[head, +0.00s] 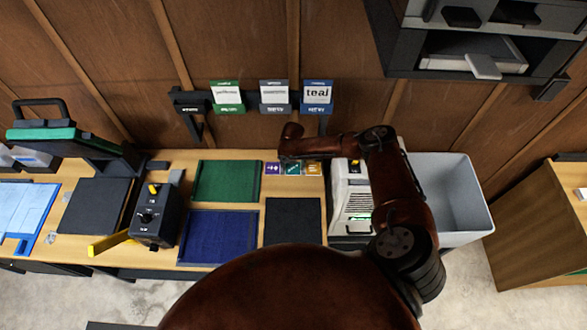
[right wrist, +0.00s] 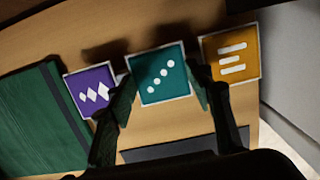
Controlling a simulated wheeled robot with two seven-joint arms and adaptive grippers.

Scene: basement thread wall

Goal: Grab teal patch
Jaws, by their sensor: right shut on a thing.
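The teal patch (right wrist: 159,74), a square with a pale border and white dots, lies between the fingers of my right gripper (right wrist: 163,92) in the right wrist view. The fingers are shut on its two sides. In the head view, the teal patch (head: 293,169) is small, under my right gripper (head: 292,158), at the back of the table. A purple patch (right wrist: 91,90) with white diamonds is just left of it. An orange patch (right wrist: 231,54) with white bars is just right of it. My left gripper is not in view.
A green mat (head: 226,181), a blue mat (head: 219,237) and a dark mat (head: 293,222) lie on the table. A white machine (head: 350,200) and a grey bin (head: 462,195) stand at the right.

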